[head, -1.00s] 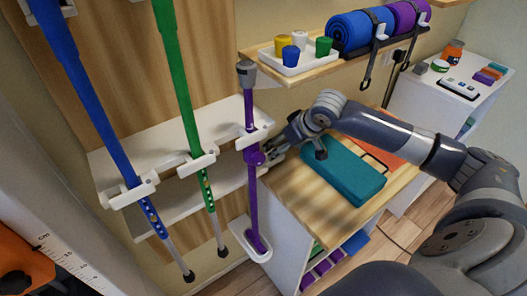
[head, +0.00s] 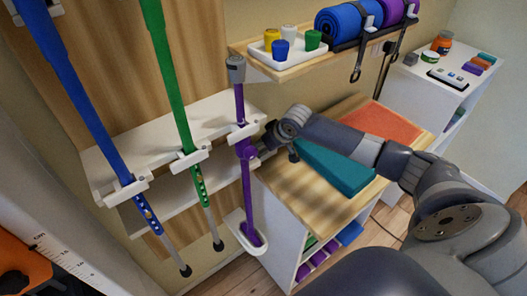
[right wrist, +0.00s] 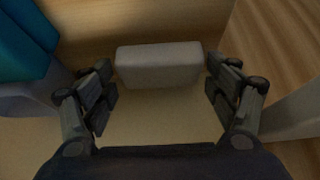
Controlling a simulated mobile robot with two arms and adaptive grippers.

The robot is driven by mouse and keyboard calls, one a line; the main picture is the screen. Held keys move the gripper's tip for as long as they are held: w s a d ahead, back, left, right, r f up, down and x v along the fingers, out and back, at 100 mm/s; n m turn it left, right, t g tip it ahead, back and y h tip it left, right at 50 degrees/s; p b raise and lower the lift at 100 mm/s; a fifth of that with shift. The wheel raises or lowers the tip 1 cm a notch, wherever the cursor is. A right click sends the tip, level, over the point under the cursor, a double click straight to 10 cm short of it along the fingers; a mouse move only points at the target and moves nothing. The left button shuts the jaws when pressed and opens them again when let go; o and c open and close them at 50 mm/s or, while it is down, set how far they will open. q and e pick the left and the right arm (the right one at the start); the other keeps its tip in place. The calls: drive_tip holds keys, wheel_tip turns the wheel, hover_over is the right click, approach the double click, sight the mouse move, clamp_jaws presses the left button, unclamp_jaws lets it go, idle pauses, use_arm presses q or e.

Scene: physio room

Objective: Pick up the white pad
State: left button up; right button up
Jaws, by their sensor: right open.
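The white pad (right wrist: 158,64) shows in the right wrist view as a pale, rounded block at top centre. My right gripper (right wrist: 160,78) is open, with one finger near each end of the pad. Whether either finger touches it is hard to tell. In the head view my right arm comes in from the right over the wooden-topped cabinet, and the gripper (head: 257,151) is close to the purple cane. I cannot make out the pad in the head view; the wrist may hide it. My left gripper is not in view.
A teal block (head: 335,170) and an orange mat (head: 382,124) lie on the wooden cabinet top (head: 291,185). Purple (head: 247,195), green (head: 176,80) and blue (head: 85,115) canes stand in a white rack at left. A shelf above holds a cup tray (head: 287,66) and rolled mats.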

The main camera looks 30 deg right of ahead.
drive_tip(key=shift+s, duration=0.1)
drive_tip(key=shift+c, duration=0.6)
drive_tip(key=c, duration=0.6)
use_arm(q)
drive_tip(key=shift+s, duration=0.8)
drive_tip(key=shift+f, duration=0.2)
use_arm(e)
drive_tip(key=shift+r, duration=0.15)
drive_tip(key=shift+s+r, duration=0.15)
drive_tip(key=shift+r, duration=0.05)
wheel_tip(320, 180, up, 6)
drive_tip(key=shift+b, duration=0.45)
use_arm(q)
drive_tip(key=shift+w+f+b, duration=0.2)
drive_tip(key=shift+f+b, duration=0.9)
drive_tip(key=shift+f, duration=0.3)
use_arm(e)
drive_tip(key=shift+s+d+r, duration=0.1)
drive_tip(key=shift+s+d, duration=0.15)
drive_tip(key=shift+s, duration=3)
drive_tip(key=shift+s+d+r, duration=0.1)
drive_tip(key=shift+s+d, duration=0.15)
drive_tip(key=shift+s, duration=3.05)
drive_tip(key=shift+s+d+r, duration=0.1)
drive_tip(key=shift+s+d, duration=0.15)
drive_tip(key=shift+s, duration=3)
